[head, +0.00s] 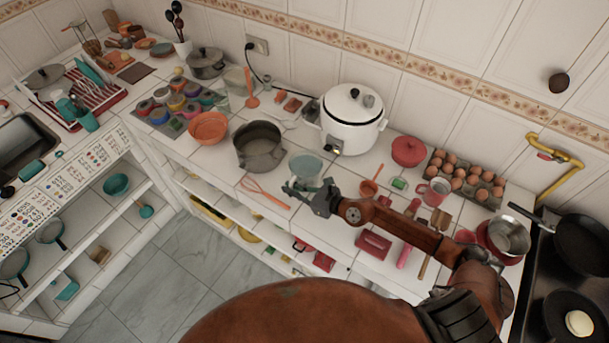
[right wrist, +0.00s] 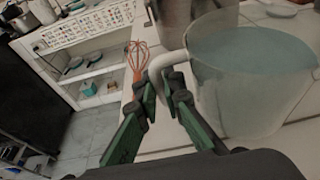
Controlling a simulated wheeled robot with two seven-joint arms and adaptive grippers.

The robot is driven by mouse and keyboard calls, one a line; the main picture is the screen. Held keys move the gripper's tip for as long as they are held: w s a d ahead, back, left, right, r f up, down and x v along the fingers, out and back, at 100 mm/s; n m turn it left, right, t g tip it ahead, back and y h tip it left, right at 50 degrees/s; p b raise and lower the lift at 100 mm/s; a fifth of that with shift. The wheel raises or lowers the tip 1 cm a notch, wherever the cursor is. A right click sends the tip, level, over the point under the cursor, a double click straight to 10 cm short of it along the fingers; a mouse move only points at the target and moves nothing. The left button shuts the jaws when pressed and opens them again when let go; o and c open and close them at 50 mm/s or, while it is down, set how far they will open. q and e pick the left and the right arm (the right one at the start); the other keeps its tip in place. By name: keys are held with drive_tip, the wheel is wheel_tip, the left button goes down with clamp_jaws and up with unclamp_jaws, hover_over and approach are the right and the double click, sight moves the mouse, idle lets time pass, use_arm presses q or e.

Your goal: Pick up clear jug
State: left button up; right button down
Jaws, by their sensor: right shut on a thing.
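The clear jug (right wrist: 250,75) is translucent with a pale bluish inside and stands upright at the right of the right wrist view. Its white handle (right wrist: 160,66) reaches left between my right gripper's green-padded fingers. In the head view the jug (head: 305,168) is at the counter's front, beside the grey pot. My right gripper (head: 312,193) is shut on the jug's handle; its fingers also show in the right wrist view (right wrist: 165,95). I cannot tell whether the jug's base touches the counter. My left gripper is not in view.
A grey pot (head: 259,147) stands left of the jug and a white cooker (head: 351,120) behind it. An orange whisk (head: 264,193) lies close by at the front edge. Egg trays (head: 464,178) and pans (head: 582,243) are to the right.

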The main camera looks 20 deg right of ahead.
sight(290, 185)
drive_tip(key=shift+r, duration=0.15)
drive_tip(key=shift+w+r+p, duration=0.1)
drive_tip(key=shift+r+p, duration=0.4)
drive_tip(key=shift+r, duration=0.05)
drive_tip(key=r+p, duration=0.1)
drive_tip(key=r, duration=0.1)
drive_tip(key=r+p, duration=0.1)
drive_tip(key=shift+s+a+p, duration=0.15)
drive_tip(key=shift+s+p, duration=0.1)
drive_tip(key=shift+p, duration=0.05)
drive_tip(key=s+a+r+p, duration=0.6)
drive_tip(key=s+r, duration=0.3)
drive_tip(key=s, duration=0.3)
drive_tip(key=shift+a, duration=0.2)
drive_tip(key=shift+w, duration=0.1)
